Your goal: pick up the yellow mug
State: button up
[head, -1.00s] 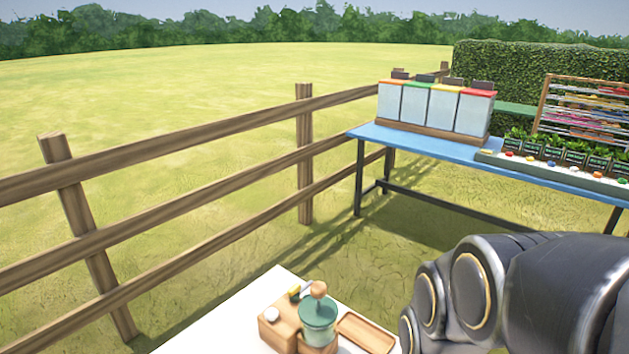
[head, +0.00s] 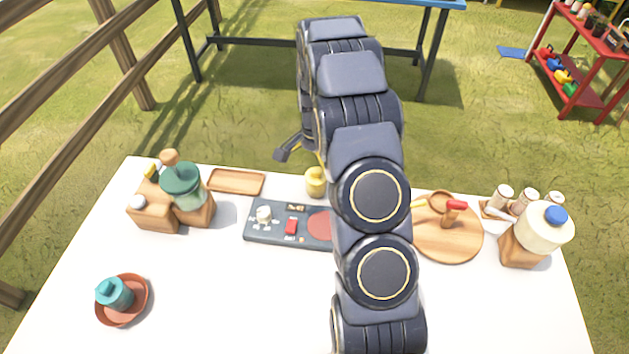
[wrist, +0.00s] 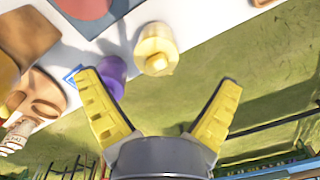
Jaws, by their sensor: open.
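The yellow mug (head: 315,182) stands near the far edge of the white table, just left of my arm in the head view. In the wrist view the yellow mug (wrist: 155,48) is above the middle, beyond my gripper's fingertips. My gripper (wrist: 158,82) has its two yellow fingers spread wide, with nothing held between them. The mug is apart from both fingers. A purple object (wrist: 113,76) is left of the mug, close to the left finger. In the head view my arm hides most of my gripper.
The white table (head: 215,290) holds a dark board (head: 265,237) in front of the mug, a wooden tray (head: 236,181) to its left and a round wooden board (head: 450,245) right of my arm. A green-lidded grinder (head: 183,187) stands left. Grass lies beyond the far edge.

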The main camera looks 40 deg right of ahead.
aim_at(316, 183)
jog(key=shift+d+f, duration=0.25)
jog(key=shift+f, duration=0.2)
jog(key=f, duration=0.7)
jog(key=shift+d+f, duration=0.25)
jog(key=shift+d, duration=0.1)
jog(key=c, duration=1.2)
